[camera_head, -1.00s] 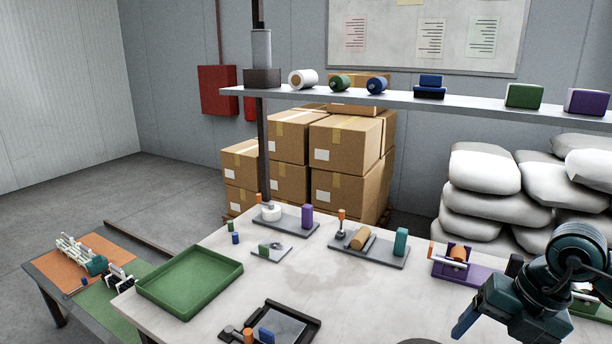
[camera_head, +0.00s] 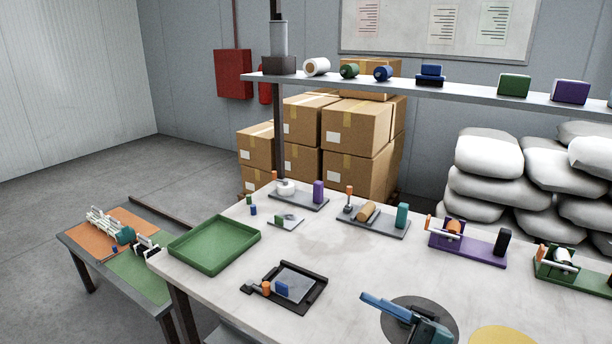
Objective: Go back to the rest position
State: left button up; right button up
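My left gripper is not in view.
The table (camera_head: 335,245) holds a green tray (camera_head: 214,244), a black tray fixture (camera_head: 284,287), a grey fixture with a wooden roller (camera_head: 373,219), a purple fixture (camera_head: 467,242) and a green fixture (camera_head: 570,267). A shelf (camera_head: 460,94) spans above. A yellow disc (camera_head: 500,338) lies bottom right.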

jog(key=s+d+f+m+t+h+p, duration=0.1)
jog(key=d+f+m+t+h, duration=0.2)
jog(key=f+m+h, duration=0.4)
jog(key=d+f+m+t+h, duration=0.3)
jog(key=f+m+h, duration=0.3)
jog(key=m, duration=0.4)
jog(key=s+f+m+g+h, duration=0.2)
jog(key=s+f+m+g, duration=0.1)
jog(key=s+f, duration=0.5)
jog(key=shift+s+a+f+g+p, duration=0.15)
jog(key=shift+s+f+g+p, duration=0.25)
jog(key=shift+f+g, duration=0.45)
